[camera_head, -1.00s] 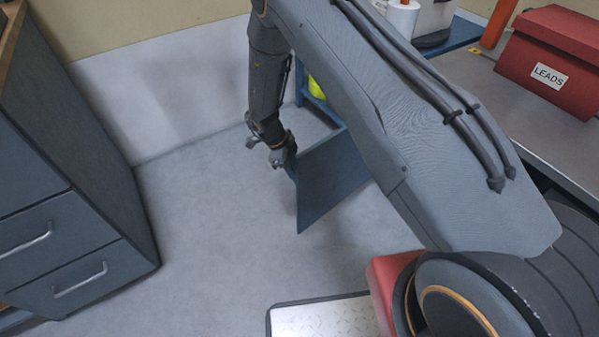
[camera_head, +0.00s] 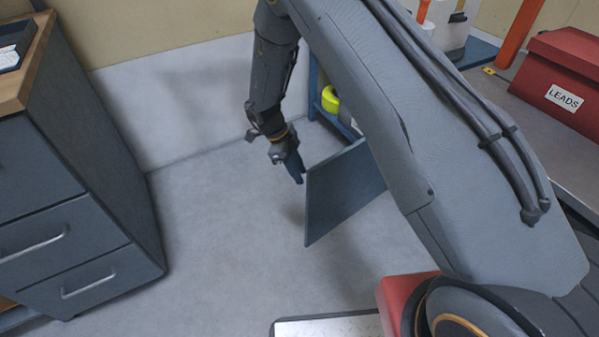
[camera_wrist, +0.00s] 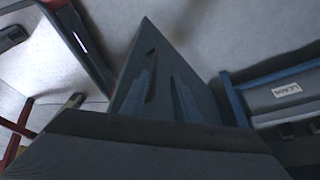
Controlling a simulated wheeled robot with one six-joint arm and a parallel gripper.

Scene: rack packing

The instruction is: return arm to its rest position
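My arm reaches across the head view from the lower right, over the top and down to my gripper (camera_head: 298,174), which points downward.
A drawer cabinet (camera_head: 75,225) stands at the left, with clear grey floor (camera_head: 225,240) between. A blue rack (camera_head: 313,92) with a yellow-green item (camera_head: 330,100) is behind the arm. A red LEADS box (camera_head: 560,70) sits on the bench at right.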

